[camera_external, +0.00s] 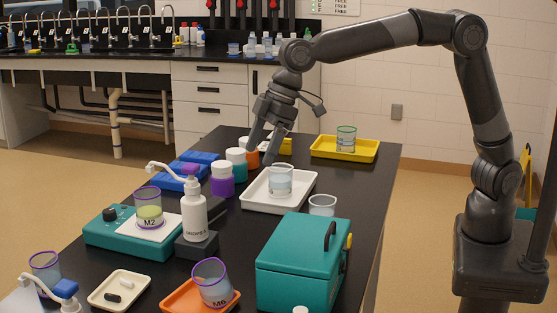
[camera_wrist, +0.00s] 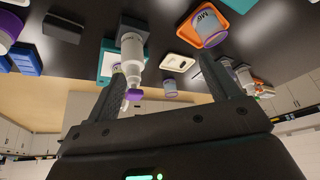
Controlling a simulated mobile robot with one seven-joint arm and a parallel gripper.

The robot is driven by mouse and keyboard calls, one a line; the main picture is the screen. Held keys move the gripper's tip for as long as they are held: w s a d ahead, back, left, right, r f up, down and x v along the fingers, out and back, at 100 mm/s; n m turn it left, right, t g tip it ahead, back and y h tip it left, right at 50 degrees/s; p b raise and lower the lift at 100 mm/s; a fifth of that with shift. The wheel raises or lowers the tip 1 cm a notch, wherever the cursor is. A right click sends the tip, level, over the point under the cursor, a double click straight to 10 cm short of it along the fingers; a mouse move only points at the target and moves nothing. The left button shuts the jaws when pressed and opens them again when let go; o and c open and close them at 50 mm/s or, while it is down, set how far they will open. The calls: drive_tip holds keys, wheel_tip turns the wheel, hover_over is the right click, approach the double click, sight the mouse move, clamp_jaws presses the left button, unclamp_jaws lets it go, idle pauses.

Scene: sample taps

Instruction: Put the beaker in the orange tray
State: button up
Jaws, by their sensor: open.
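The orange tray (camera_external: 172,302) is at the front edge of the external view. A clear beaker (camera_external: 212,285) marked M6, with a purple rim, stands in it and looks slightly tilted. In the wrist view the orange tray (camera_wrist: 184,33) and the M6 beaker (camera_wrist: 209,27) show near the top. My gripper (camera_external: 264,155) is open and empty, above and behind the white tray (camera_external: 255,200).
A teal box (camera_external: 303,262) with a handle stands at the front right, and a clear cup (camera_external: 322,205) stands behind it. A white dropper bottle (camera_external: 194,212) rises mid-table. Lidded jars (camera_external: 222,181) crowd left of the white tray. The yellow tray (camera_external: 322,150) is at the back.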

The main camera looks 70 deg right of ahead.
drive_tip(key=s+d+r+m, duration=0.1)
drive_tip(key=s+d+r, duration=0.1)
drive_tip(key=s+d, duration=0.35)
drive_tip(key=s+d+r+m+t+h, duration=0.1)
drive_tip(key=s+d+m, duration=0.15)
drive_tip(key=d, duration=0.65)
drive_tip(key=s+d+r+m, duration=0.1)
drive_tip(key=s+d+r, duration=0.1)
drive_tip(key=s+d, duration=0.45)
drive_tip(key=s+d+f+m+h, duration=0.1)
drive_tip(key=s+d+f, duration=0.2)
drive_tip(key=s+d, duration=0.3)
drive_tip(key=s+d+f+m+t+h, duration=0.1)
drive_tip(key=s+d+f+m, duration=0.1)
drive_tip(key=s+d+f, duration=0.2)
drive_tip(key=s+d, duration=0.3)
drive_tip(key=s, duration=0.3)
drive_tip(key=shift+s+d+f, duration=0.2)
drive_tip(key=shift+s+d, duration=0.05)
drive_tip(key=shift+s, duration=0.15)
drive_tip(key=shift+o, duration=0.4)
drive_tip(key=shift+r+m, duration=0.1)
drive_tip(key=shift+m, duration=0.15)
